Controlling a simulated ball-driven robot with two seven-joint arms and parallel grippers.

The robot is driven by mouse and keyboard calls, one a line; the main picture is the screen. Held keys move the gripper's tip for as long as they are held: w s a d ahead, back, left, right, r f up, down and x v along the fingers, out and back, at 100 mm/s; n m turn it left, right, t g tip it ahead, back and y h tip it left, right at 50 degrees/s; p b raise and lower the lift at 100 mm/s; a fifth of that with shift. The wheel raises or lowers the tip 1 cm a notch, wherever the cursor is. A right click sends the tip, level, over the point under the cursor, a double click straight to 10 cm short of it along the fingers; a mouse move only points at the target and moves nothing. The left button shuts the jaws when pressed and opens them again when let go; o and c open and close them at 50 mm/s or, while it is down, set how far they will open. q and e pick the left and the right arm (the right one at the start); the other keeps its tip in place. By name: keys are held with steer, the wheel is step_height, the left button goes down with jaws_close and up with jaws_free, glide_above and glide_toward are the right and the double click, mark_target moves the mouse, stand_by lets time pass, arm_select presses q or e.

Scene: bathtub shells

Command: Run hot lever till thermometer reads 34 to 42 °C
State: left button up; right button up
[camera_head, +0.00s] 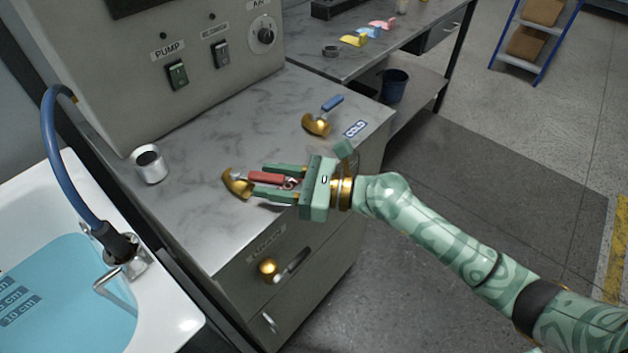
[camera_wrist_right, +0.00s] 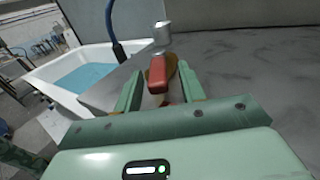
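The hot lever, a red handle (camera_head: 266,177) on a brass base (camera_head: 237,184), stands on the grey marbled counter. My right gripper (camera_head: 257,180) reaches in from the right with its two fingers on either side of the red handle. In the right wrist view the red handle (camera_wrist_right: 158,74) lies between the fingers with gaps at both sides. The blue-handled cold lever (camera_head: 331,104) has a brass base and a COLD label. No thermometer reading is legible. My left gripper is not in view.
A silver cylinder with a dark top (camera_head: 150,164) stands on the counter by the tub (camera_head: 179,324), which holds blue water. A blue hose (camera_head: 54,150) runs down to the tub rim. The panel (camera_head: 190,60) has PUMP and other switches. A drawer front with a brass knob (camera_head: 268,268) is below.

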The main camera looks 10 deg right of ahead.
steer(key=v, duration=1.6)
steer(key=shift+d, duration=0.15)
